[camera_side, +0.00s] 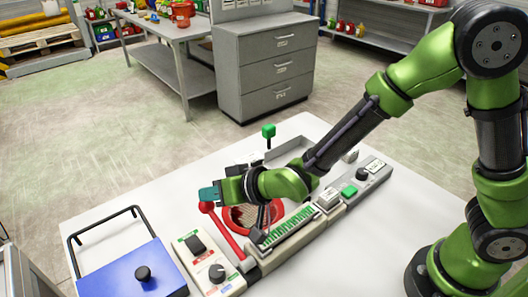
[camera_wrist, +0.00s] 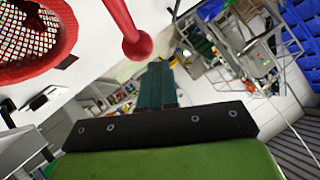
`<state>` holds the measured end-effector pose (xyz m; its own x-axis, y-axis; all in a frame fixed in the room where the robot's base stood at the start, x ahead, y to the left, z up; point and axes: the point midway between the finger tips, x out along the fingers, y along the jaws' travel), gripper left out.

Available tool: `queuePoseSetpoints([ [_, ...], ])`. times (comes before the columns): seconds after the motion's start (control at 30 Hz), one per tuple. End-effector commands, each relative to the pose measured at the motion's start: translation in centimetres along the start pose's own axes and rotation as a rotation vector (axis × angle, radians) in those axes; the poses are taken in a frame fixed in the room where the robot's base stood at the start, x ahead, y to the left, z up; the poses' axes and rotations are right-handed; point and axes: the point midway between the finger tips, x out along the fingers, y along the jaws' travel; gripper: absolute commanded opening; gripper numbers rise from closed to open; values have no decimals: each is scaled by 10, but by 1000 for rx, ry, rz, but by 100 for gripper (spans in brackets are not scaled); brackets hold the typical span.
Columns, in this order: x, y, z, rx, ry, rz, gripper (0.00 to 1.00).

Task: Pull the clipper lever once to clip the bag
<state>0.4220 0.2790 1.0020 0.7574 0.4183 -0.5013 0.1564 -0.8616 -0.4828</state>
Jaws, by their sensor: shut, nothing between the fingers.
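The clipper lever is a red rod with a round red knob (camera_side: 206,207), tilted up and to the left from the grey clipper body (camera_side: 262,262) in the side view. The knob also shows at top centre in the wrist view (camera_wrist: 137,48). My gripper (camera_side: 209,193) has teal fingers, shut and empty, right by the knob in the side view. In the wrist view the shut fingers (camera_wrist: 156,86) point toward the knob, with a small gap in the picture; I cannot tell if they touch. The red net bag (camera_side: 238,218) is partly hidden behind my wrist and shows at upper left in the wrist view (camera_wrist: 40,38).
A control box with a black switch and knob (camera_side: 207,262) stands left of the lever. A blue plate with a black knob and handle frame (camera_side: 128,272) lies further left. The white table's left back part is clear.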

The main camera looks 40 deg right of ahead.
Motion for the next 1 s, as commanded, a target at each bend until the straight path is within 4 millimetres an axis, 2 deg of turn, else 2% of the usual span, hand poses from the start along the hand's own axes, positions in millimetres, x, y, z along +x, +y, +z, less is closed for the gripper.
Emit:
queuePoseSetpoints([
  [1.0,7,5,4,-1,0,0,0],
])
